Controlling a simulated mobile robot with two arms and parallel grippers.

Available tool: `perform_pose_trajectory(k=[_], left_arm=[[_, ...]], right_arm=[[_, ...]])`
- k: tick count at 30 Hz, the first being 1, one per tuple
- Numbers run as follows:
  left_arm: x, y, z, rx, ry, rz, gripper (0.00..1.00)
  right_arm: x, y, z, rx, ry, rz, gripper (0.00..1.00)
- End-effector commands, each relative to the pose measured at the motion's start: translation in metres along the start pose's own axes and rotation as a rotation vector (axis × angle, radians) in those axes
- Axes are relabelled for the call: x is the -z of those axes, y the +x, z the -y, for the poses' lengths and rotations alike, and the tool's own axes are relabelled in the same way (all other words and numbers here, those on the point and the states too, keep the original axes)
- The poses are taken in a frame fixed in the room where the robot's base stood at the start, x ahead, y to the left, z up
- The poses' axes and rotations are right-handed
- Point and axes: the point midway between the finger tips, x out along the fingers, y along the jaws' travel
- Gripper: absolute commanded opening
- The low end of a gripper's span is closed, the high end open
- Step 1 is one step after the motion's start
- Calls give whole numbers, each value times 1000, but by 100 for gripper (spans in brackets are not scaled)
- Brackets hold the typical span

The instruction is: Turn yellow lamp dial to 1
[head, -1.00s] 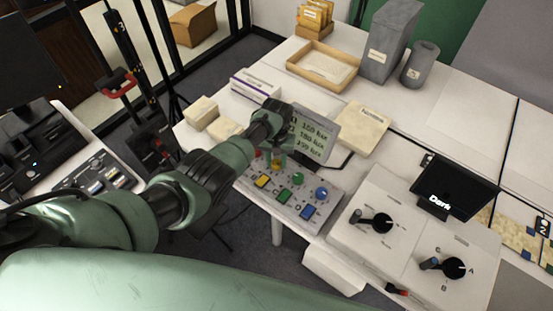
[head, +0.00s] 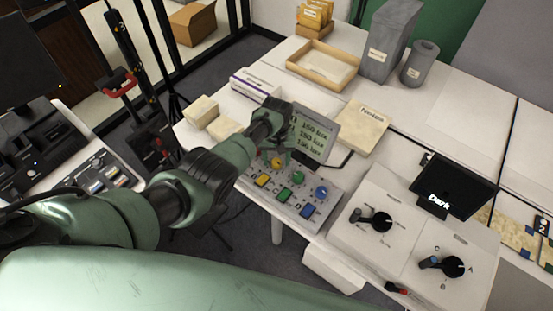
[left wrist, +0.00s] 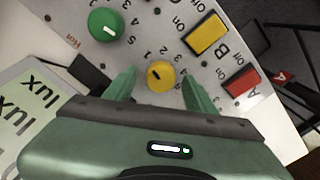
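The yellow lamp dial (head: 277,162) is on the grey control panel (head: 262,192), in a row with a green dial (head: 298,178) and a blue dial (head: 321,192). My left gripper (head: 276,150) is over the yellow dial, coming down from above. In the left wrist view the yellow dial (left wrist: 160,74) lies between my two green fingertips (left wrist: 159,78), with a gap on each side. The fingers look open. The dial carries a small dark mark. Digits are printed near it, but which one the mark meets is unclear. My right gripper is out of view.
A screen with lux readings (head: 314,135) stands right behind the panel. Yellow, green and blue buttons are in front of the dials; a red button (left wrist: 241,82) shows in the left wrist view. A white console with black knobs (head: 420,235) is to the right.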

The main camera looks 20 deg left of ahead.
Motion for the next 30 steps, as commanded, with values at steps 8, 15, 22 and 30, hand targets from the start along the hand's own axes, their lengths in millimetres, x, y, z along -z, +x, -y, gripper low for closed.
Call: perform_pose_trajectory(k=[8,15,22,30], left_arm=[[-1,-1,1,1,1,2,55],[0,-32,1,0,0,-1,55],[0,-65,0,0,0,0,55],[-1,-77,0,1,0,2,55]], right_arm=[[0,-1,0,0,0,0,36],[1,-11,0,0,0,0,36],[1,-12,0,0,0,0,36],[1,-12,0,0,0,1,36]])
